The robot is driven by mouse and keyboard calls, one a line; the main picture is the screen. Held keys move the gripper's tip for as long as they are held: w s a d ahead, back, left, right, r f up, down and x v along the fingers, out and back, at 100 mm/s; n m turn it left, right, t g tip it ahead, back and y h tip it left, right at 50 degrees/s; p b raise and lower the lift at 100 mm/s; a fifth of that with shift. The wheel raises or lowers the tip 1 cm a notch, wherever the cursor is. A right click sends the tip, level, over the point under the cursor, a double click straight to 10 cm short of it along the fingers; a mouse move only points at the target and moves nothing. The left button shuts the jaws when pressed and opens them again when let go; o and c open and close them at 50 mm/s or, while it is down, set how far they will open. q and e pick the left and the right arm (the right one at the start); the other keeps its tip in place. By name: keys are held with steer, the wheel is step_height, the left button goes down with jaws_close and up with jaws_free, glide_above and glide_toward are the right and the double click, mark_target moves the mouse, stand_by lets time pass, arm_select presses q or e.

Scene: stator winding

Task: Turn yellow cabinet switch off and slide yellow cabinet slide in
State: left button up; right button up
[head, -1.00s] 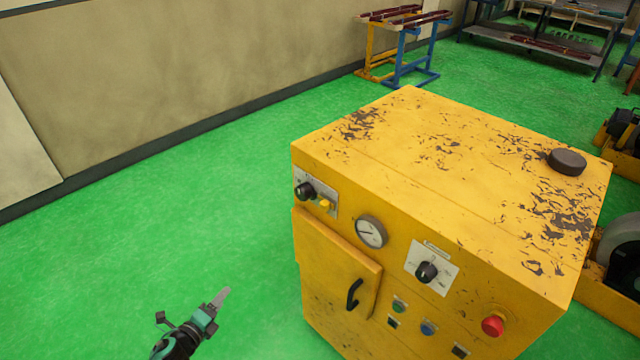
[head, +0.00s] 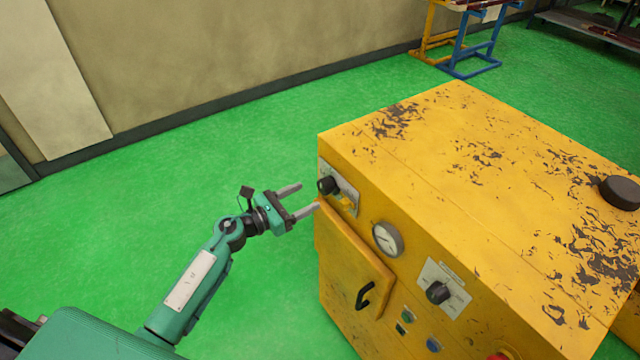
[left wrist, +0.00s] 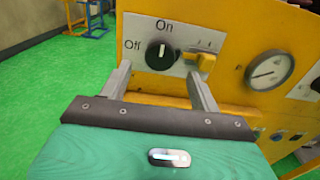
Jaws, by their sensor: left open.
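The yellow cabinet (head: 450,190) stands at right in the head view. Its upper left panel carries a black rotary switch (head: 328,185), also in the left wrist view (left wrist: 159,56), with "On" above and "Off" to its left. The switch's white mark points up towards "On". The yellow slide (left wrist: 201,60) sits right of the switch on the same white plate. My left gripper (head: 309,197) is open and empty, its fingers pointing at the panel just short of the switch. In the left wrist view the fingers (left wrist: 158,70) flank the switch, the right one near the slide. My right gripper is not in view.
A round gauge (head: 387,239), a second black knob (head: 438,292) and a door with a black handle (head: 365,295) are on the cabinet front. A dark puck-like object (head: 620,192) lies on top. The green floor left of the cabinet is clear.

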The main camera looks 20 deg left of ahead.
mark_target(321, 189)
arm_select(q)
steer(key=p+x, duration=0.1)
steer(key=x, duration=0.4)
steer(key=shift+w+d, duration=0.2)
steer(key=shift+w, duration=0.1)
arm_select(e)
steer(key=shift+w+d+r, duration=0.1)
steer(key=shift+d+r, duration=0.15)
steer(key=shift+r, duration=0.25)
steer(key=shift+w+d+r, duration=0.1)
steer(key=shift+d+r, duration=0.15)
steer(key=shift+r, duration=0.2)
arm_select(q)
steer(key=c, duration=1)
steer(key=shift+o, duration=0.2)
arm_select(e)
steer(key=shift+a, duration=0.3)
